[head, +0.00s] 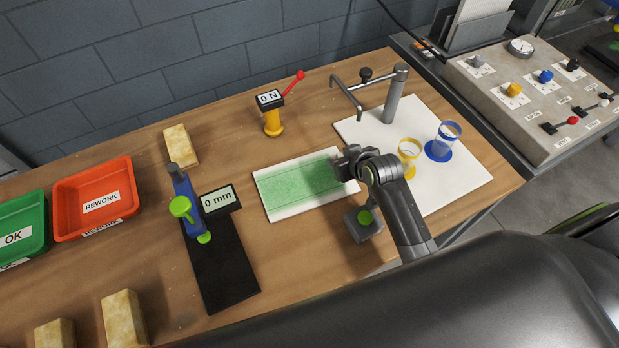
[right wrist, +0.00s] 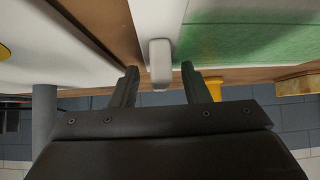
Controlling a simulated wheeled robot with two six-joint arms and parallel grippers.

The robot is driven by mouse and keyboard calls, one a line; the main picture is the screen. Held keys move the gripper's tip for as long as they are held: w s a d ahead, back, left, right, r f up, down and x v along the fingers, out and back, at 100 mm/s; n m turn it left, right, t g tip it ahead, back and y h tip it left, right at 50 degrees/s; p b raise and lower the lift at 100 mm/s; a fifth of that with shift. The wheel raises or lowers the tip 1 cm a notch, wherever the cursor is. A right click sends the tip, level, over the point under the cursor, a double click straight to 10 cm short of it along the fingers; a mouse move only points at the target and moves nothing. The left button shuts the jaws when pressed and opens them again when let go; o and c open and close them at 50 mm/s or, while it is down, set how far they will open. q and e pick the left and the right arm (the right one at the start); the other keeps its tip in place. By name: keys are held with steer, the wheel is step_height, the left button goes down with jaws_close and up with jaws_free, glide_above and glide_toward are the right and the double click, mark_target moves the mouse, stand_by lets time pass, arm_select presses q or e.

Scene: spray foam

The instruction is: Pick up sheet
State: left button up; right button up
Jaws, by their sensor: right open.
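The sheet (head: 290,190) is a flat white-edged panel with a green speckled face, lying on the wooden table in the head view. It also shows at the upper right of the right wrist view (right wrist: 260,40). My right gripper (head: 345,162) is at the sheet's right end, which it partly hides. In the right wrist view its two fingers (right wrist: 158,82) are apart, with a small pale rounded block (right wrist: 160,62) showing between them; I cannot tell whether it touches them. My left gripper is not in view.
A white board (head: 455,190) with a grey stand and blue and yellow rings lies right. A yellow force gauge (head: 272,120) stands behind the sheet. A blue height gauge (head: 183,190) on a black base stands left, beyond which are red (head: 95,200) and green (head: 20,225) trays.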

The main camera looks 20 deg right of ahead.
jaws_close()
steer(key=shift+r, duration=0.1)
stand_by(0.3)
